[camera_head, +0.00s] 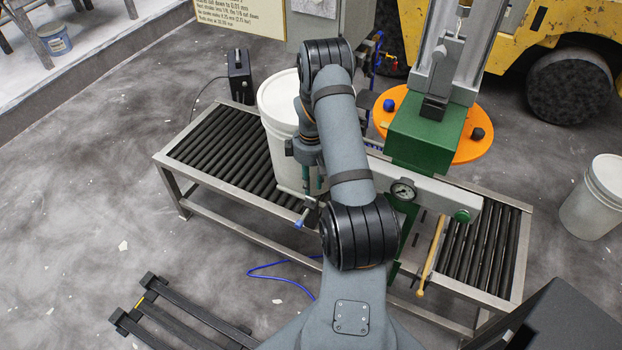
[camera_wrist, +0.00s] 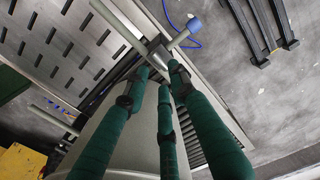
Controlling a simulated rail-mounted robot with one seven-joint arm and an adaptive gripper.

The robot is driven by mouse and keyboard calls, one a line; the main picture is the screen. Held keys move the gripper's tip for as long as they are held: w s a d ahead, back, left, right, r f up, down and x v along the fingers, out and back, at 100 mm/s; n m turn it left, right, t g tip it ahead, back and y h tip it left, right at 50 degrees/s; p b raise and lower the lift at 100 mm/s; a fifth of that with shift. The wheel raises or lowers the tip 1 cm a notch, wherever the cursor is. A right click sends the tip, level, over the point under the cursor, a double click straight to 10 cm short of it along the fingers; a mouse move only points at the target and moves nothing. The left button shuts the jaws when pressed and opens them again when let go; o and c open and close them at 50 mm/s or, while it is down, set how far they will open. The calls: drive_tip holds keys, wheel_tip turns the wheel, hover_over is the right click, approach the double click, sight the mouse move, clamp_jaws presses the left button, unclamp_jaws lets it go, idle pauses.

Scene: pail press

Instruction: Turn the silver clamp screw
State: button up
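The silver clamp screw (camera_wrist: 160,55) shows in the wrist view just beyond my fingertips. It has a cross bar with a blue end (camera_wrist: 194,25); this blue end also shows in the head view (camera_head: 299,224) at the front of the roller table. My gripper (camera_wrist: 159,78) has several long green fingers, fairly straight, with tips close around the screw's hub. Whether they touch or grip it is not clear. In the head view my gripper (camera_head: 312,186) is partly hidden by my arm, beside the white pail (camera_head: 282,125). The pail stands on the rollers.
The roller table (camera_head: 225,140) carries a white beam with a gauge (camera_head: 403,189) and a wooden-handled tool (camera_head: 431,255). A green press column (camera_head: 424,135) stands behind. Another pail (camera_head: 597,195) is at right. A blue hose (camera_head: 270,275) and a dark rack (camera_head: 180,315) lie on the floor.

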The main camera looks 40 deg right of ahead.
sight(311, 197)
wheel_tip(311, 197, down, 5)
drive_tip(key=b, duration=0.3)
drive_tip(key=shift+s+a+f+b, duration=0.2)
drive_tip(key=shift+s+f+b, duration=0.1)
drive_tip(key=shift+f+b, duration=0.45)
drive_tip(key=o, duration=0.5)
drive_tip(key=shift+w, duration=0.1)
drive_tip(key=shift+c, duration=0.2)
drive_tip(key=shift+w+d+f, duration=0.1)
drive_tip(key=shift+f, duration=0.05)
drive_tip(key=shift+c, duration=0.4)
drive_tip(key=o, duration=1)
drive_tip(key=shift+w+r, duration=0.1)
drive_tip(key=shift+r, duration=0.1)
